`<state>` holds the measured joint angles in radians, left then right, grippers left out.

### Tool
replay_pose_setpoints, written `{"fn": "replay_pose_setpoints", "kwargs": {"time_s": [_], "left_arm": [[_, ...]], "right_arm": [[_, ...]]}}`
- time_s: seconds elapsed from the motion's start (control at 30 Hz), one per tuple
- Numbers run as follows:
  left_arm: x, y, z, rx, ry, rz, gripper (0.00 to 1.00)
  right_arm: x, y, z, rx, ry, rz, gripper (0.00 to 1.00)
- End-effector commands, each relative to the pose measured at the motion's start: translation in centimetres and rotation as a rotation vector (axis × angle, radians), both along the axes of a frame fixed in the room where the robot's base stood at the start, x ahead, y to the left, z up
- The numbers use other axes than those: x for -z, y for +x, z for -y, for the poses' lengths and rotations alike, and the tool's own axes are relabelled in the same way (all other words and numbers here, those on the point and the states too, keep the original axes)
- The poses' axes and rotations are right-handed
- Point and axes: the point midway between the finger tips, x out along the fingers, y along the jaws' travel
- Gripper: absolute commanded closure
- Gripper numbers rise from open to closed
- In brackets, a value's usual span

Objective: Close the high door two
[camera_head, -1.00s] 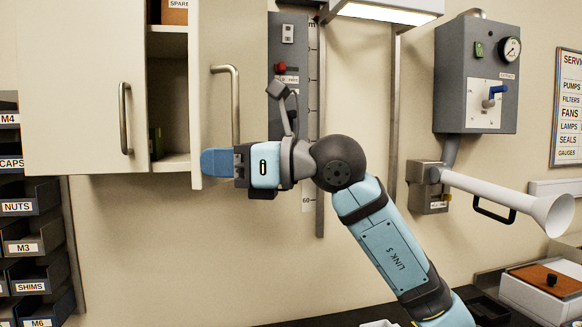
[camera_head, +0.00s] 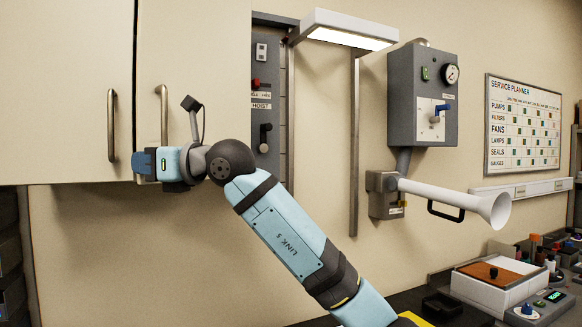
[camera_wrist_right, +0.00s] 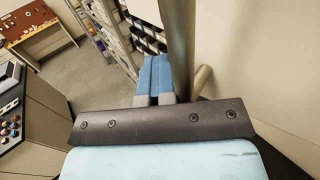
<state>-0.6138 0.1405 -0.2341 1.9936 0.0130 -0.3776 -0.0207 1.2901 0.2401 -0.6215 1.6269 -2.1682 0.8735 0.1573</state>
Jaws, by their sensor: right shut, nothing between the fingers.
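The high cabinet's right-hand door (camera_head: 205,75), cream with a vertical bar handle (camera_head: 163,105), hangs beside the left-hand door (camera_head: 65,90). It looks about flush with that door, with only a thin dark seam between them; I cannot tell whether a tiny gap is left. My right gripper (camera_head: 143,162) is at the door's lower left corner, below and beside the handle, its blue fingers together and empty. In the right wrist view the shut fingers (camera_wrist_right: 154,78) point away beside the metal handle bar (camera_wrist_right: 178,45). Whether they touch the door is unclear. My left gripper is out of view.
Right of the cabinet are a grey hoist panel (camera_head: 265,100), a lamp (camera_head: 350,28), a grey gauge box (camera_head: 422,95) and a white horn-shaped pipe (camera_head: 455,195) sticking out. A workbench with a white box (camera_head: 497,283) is at lower right. The wall below the cabinet is clear.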

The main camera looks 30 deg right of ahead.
Motion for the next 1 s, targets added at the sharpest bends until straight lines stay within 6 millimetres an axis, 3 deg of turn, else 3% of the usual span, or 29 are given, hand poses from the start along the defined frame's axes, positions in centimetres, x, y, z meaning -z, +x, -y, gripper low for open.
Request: {"fn": "replay_pose_setpoints", "kwargs": {"time_s": [0.2, 0.4, 1.0], "left_arm": [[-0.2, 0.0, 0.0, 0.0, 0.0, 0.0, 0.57], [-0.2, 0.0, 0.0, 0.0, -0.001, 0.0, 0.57], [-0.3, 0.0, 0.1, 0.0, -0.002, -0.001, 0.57]], "right_arm": [[-0.1, 3.0, -0.8, -0.001, 0.001, -0.002, 1.0], [-0.1, 4.4, -1.1, -0.001, 0.001, 0.001, 1.0], [0.0, 4.9, -1.3, -0.003, 0.001, -0.001, 1.0]]}}
